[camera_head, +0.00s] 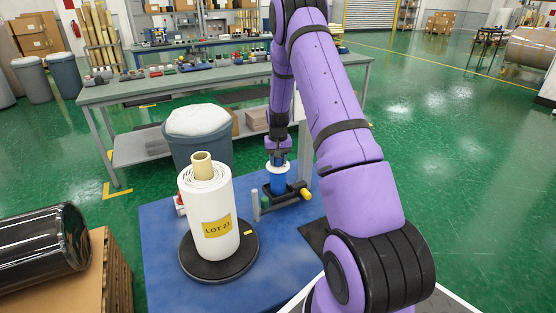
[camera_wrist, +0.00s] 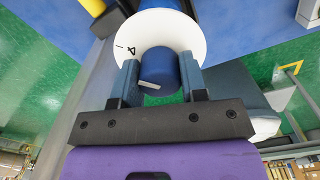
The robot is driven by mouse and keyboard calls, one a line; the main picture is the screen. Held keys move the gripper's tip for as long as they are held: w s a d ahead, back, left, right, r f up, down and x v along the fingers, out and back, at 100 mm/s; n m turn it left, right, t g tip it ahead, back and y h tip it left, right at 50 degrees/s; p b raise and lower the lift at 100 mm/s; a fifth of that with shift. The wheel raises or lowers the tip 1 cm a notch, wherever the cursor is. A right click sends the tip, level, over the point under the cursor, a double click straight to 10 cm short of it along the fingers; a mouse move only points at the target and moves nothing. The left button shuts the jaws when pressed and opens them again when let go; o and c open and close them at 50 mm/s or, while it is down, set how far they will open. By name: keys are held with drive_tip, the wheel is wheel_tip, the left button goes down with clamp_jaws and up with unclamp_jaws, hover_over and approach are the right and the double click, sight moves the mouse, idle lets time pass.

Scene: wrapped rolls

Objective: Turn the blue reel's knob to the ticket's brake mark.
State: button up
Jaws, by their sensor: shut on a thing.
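The blue reel (camera_head: 278,183) stands upright on a dark base at the right of the blue table, with a white dial on top. In the wrist view the white dial (camera_wrist: 185,28) carries a "4" and a short tick at its left. My gripper (camera_wrist: 158,75) is shut on the blue knob (camera_wrist: 190,70), one finger on each side. A pale pointer line shows on the knob, near the left finger. In the head view my gripper (camera_head: 278,152) is directly above the reel. I cannot make out a ticket or its brake mark in either view.
A white roll labelled "LOT 23" (camera_head: 208,215) stands on a black round turntable (camera_head: 196,265) on the blue table (camera_head: 160,240), left of the reel. A yellow-ended part (camera_head: 304,194) sticks out beside the reel base. A grey bin (camera_head: 197,150) stands behind.

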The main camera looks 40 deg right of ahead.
drive_tip(key=o, duration=0.9)
drive_tip(key=shift+r, duration=0.1)
wheel_tip(320, 180, up, 11)
drive_tip(key=shift+f, duration=0.15)
